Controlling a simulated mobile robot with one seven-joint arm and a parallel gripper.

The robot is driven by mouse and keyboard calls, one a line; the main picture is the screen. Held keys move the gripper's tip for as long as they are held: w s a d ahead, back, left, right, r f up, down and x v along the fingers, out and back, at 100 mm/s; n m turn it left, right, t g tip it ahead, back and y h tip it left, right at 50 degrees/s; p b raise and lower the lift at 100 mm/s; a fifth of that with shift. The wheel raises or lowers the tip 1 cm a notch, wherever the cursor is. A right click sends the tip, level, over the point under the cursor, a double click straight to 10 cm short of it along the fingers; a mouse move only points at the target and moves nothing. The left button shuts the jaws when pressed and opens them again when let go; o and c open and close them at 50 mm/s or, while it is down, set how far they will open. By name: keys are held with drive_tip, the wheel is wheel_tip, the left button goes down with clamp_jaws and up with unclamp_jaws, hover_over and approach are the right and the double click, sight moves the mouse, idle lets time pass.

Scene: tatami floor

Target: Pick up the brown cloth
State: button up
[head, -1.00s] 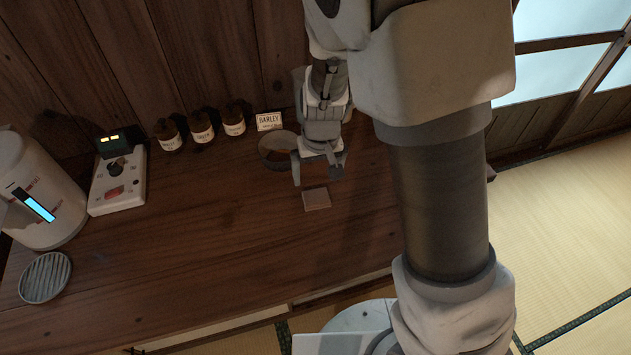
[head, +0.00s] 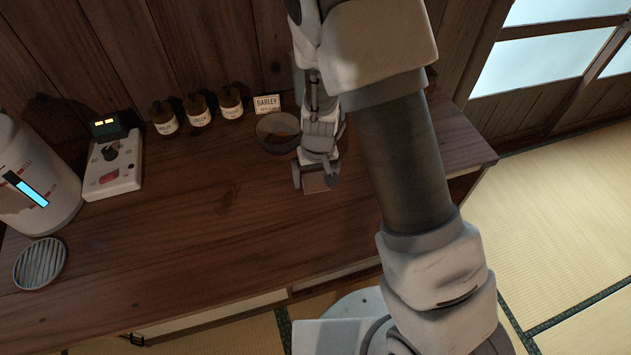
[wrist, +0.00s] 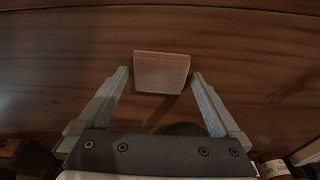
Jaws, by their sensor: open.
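The brown cloth (head: 316,184) is a small flat folded square on the wooden counter. In the head view my gripper (head: 316,178) is over it and hides part of it. In the wrist view the cloth (wrist: 162,72) lies just ahead of my gripper (wrist: 160,75), between the lines of its two spread fingers. The gripper is open and empty. I cannot tell how high the fingertips are above the counter.
A round bowl (head: 277,132) stands close behind and left of my gripper. A BARLEY card (head: 267,104) and small brown jars (head: 198,112) line the wall. A control box (head: 113,165), a white canister (head: 35,185) and a slatted disc (head: 40,263) are left. The counter's front middle is clear.

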sight(314, 177)
drive_tip(key=c, duration=1.1)
drive_tip(key=shift+r, duration=0.5)
wheel_tip(314, 177, up, 3)
drive_tip(key=shift+f+p, duration=0.1)
drive_tip(key=shift+p, duration=0.4)
drive_tip(key=s+d+r, duration=0.1)
drive_tip(key=s+r, duration=0.1)
drive_tip(key=s, duration=0.1)
drive_tip(key=s+d+r+p, duration=0.1)
drive_tip(key=s+r, duration=0.1)
drive_tip(key=s, duration=0.2)
drive_tip(key=s+d+r+p, duration=0.1)
drive_tip(key=s+r, duration=0.2)
drive_tip(key=s, duration=0.1)
drive_tip(key=shift+s+r, duration=0.1)
drive_tip(key=shift+s, duration=0.05)
drive_tip(key=o, duration=0.7)
drive_tip(key=c, duration=0.5)
